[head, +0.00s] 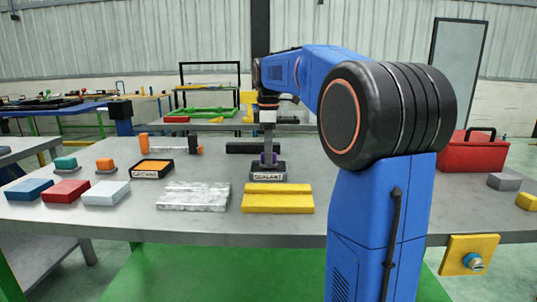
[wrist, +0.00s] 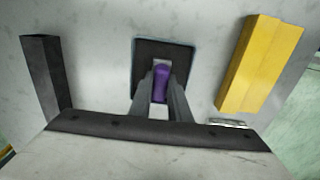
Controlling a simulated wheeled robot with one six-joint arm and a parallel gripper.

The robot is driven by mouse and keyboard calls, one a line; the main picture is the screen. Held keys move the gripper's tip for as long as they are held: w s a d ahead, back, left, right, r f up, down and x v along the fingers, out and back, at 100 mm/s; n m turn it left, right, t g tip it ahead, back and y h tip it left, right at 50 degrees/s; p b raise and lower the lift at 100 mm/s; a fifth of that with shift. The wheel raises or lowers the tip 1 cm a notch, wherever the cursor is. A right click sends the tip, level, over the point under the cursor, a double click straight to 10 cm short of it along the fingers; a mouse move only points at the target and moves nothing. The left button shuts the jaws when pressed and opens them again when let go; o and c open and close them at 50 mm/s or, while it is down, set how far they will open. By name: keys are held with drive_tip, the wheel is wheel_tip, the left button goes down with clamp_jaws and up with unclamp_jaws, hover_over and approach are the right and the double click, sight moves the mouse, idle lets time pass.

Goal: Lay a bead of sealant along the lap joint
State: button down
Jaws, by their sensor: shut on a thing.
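A purple sealant tool (head: 268,160) stands upright in a dark holder (head: 268,177) labelled SEALANT on the grey table. My gripper (head: 268,149) points down from above and is shut on the purple tool. In the wrist view my fingers (wrist: 160,104) lie on both sides of the purple tool (wrist: 160,82), over the dark square holder (wrist: 144,54). A yellow stepped piece (head: 278,203), which looks like the lap joint, lies in front of the holder near the table's front edge. It also shows at the upper right of the wrist view (wrist: 259,62). The tool's tip is hidden.
A silver rough plate (head: 194,197) lies left of the yellow piece. A black bar (head: 253,148) lies behind the sealant holder. A red toolbox (head: 472,155) stands right.

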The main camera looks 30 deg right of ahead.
drive_tip(key=shift+f, duration=0.4)
idle(1.3)
drive_tip(key=shift+r, duration=0.1)
drive_tip(key=shift+r, duration=3.45)
drive_tip(key=shift+a, duration=0.1)
